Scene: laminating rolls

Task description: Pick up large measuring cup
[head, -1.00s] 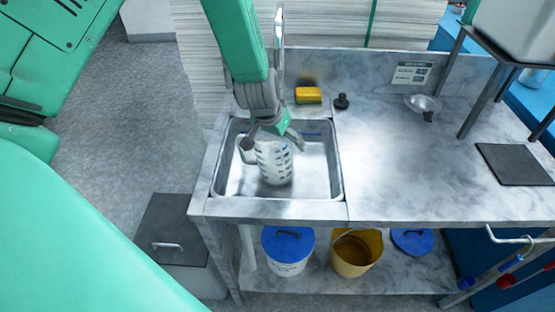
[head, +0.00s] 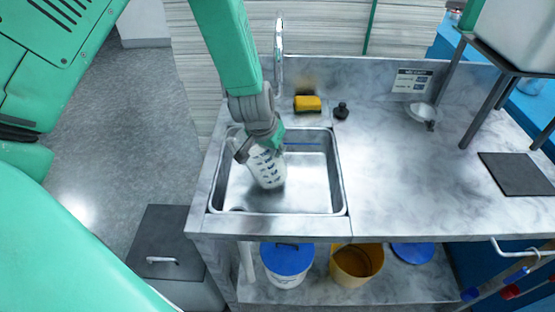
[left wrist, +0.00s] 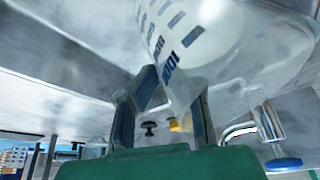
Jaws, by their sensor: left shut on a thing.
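The large measuring cup (head: 267,168) is a translucent white jug with dark blue scale marks, tilted over the sink basin (head: 310,190). My left gripper (head: 262,142) is shut on it near its upper end and covers part of it. In the left wrist view, the cup (left wrist: 205,45) fills the upper middle and right, with its printed scale facing the camera. The left gripper's fingers (left wrist: 165,110) show at its near edge there. In the head view I cannot tell how far the cup is above the basin floor. My right gripper is not in view.
A yellow sponge (head: 307,104) and a small black stopper (head: 341,110) lie behind the sink, near the tap (head: 279,50). The counter right of the sink (head: 390,170) is clear up to a dark mat (head: 515,173). A blue-lidded bucket (head: 287,265) and a yellow bucket (head: 357,264) stand below.

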